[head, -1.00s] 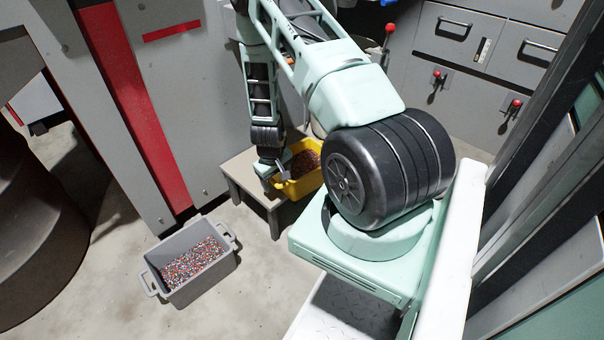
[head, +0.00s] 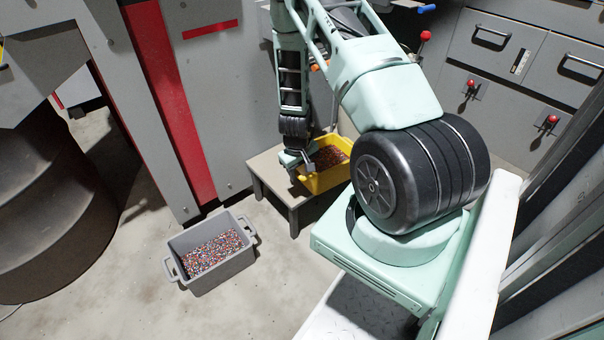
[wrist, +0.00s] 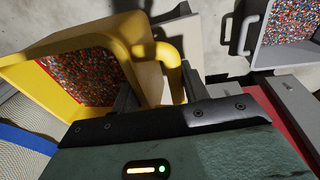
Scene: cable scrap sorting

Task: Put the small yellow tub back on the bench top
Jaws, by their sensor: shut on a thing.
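The small yellow tub (head: 318,183) holds reddish mixed granules and is over the low grey bench (head: 262,166). I cannot tell whether its base touches the bench top. My gripper (head: 304,170) reaches down at the tub's left end. In the wrist view, my gripper (wrist: 158,88) is shut on the yellow handle of the tub (wrist: 40,75), which lies between the fingers. The tub appears tilted in that view. My arm hides part of the tub's right side in the head view.
A grey two-handled crate (head: 226,270) of multicoloured granules stands on the floor left of the bench; it also shows in the wrist view (wrist: 246,40). A grey machine panel with a red stripe (head: 165,100) stands behind. Grey drawers (head: 485,45) are at right. Floor in front is clear.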

